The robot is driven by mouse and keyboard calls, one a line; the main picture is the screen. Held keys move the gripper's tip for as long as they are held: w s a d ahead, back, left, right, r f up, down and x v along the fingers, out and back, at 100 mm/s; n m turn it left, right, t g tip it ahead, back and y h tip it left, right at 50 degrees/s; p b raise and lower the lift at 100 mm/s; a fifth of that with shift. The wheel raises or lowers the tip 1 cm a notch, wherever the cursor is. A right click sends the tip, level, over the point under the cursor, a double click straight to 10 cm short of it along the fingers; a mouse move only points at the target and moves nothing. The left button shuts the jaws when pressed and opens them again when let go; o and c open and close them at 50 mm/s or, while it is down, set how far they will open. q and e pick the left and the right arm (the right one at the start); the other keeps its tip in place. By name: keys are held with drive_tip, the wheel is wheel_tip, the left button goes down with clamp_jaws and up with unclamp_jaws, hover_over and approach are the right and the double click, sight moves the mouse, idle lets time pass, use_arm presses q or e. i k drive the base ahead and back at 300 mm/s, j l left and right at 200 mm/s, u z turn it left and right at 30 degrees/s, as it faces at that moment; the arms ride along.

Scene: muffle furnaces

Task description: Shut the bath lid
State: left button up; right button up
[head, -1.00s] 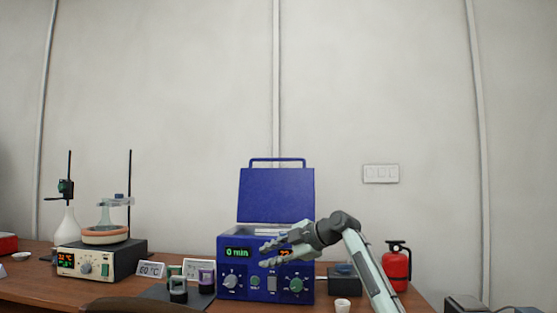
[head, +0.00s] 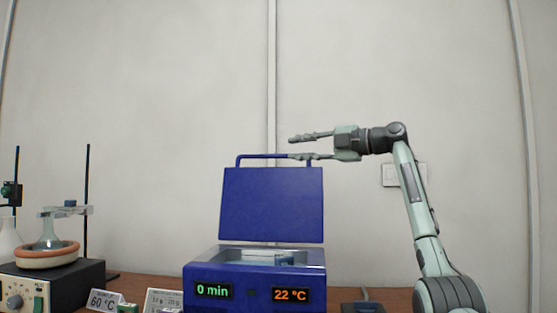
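The blue bath (head: 200,268) stands on the table at the lower middle of the head view, its front displays reading 0 min and 22 °C. Its blue lid (head: 272,205) is open, standing upright at the back, with a bar handle (head: 255,156) along its top edge. My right gripper (head: 297,148) is open and empty at the top right of the lid. Its lower finger overlaps the right end of the handle in the picture; I cannot tell whether they touch. Its upper finger is above the handle. My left gripper is not in view.
At the left, a heating unit (head: 70,285) carries a flask (head: 48,232) beside thin stand rods (head: 86,200). A 60 °C sign (head: 104,301) and another card stand left of the bath. The wall space above the lid is clear.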

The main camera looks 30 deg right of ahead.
sight(275, 204)
drive_tip(key=i+l, duration=0.65)
drive_tip(key=i, duration=0.1)
